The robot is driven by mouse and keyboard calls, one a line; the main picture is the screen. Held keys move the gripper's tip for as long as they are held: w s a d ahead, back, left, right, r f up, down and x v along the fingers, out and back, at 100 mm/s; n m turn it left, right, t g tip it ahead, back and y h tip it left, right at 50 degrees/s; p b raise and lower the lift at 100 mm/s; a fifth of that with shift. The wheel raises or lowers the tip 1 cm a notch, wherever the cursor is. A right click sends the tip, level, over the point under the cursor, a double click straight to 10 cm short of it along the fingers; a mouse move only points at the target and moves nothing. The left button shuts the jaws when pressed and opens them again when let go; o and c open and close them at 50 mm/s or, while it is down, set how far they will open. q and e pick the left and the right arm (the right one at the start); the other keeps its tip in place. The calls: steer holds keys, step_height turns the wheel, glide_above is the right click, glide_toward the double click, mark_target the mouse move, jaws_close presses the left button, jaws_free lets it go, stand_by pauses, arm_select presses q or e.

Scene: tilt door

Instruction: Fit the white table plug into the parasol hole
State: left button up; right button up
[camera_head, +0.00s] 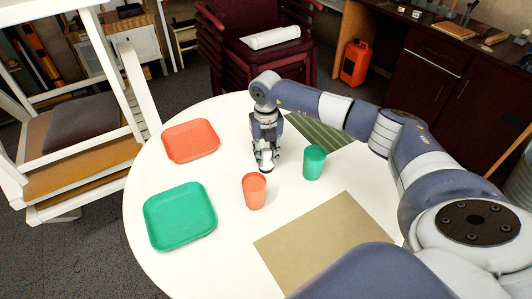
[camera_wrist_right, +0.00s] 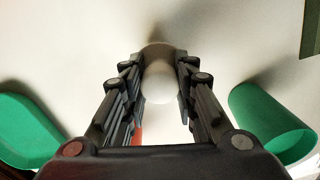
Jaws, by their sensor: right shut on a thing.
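The white table plug (camera_wrist_right: 160,82) is a pale rounded knob between the fingers of my right gripper (camera_wrist_right: 158,88) in the wrist view. In the head view my right gripper (camera_head: 266,167) points down at the middle of the round white table (camera_head: 230,125), shut on the plug, with a little white showing at its fingertips. The parasol hole cannot be made out; the gripper and plug cover the spot below them. I cannot tell whether the plug touches the table. My left gripper is not in view.
An orange cup (camera_head: 254,191) and a green cup (camera_head: 314,162) stand close to the gripper. An orange plate (camera_head: 190,140) and a green plate (camera_head: 179,215) lie at left. A tan placemat (camera_head: 325,240) and a green striped placemat (camera_head: 318,138) lie at right. A wooden chair (camera_head: 80,150) stands left.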

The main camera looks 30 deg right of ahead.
mark_target(267, 151)
steer(key=shift+f+b, duration=0.5)
steer(key=shift+f, duration=0.4)
steer(key=shift+f, duration=0.2)
steer(key=shift+f+b, duration=0.25)
steer(key=shift+b, duration=0.05)
steer(key=o, duration=1.1)
steer(key=shift+r, duration=0.1)
step_height(267, 151, up, 7)
steer(key=shift+d+r, duration=0.1)
steer(key=shift+r, duration=0.3)
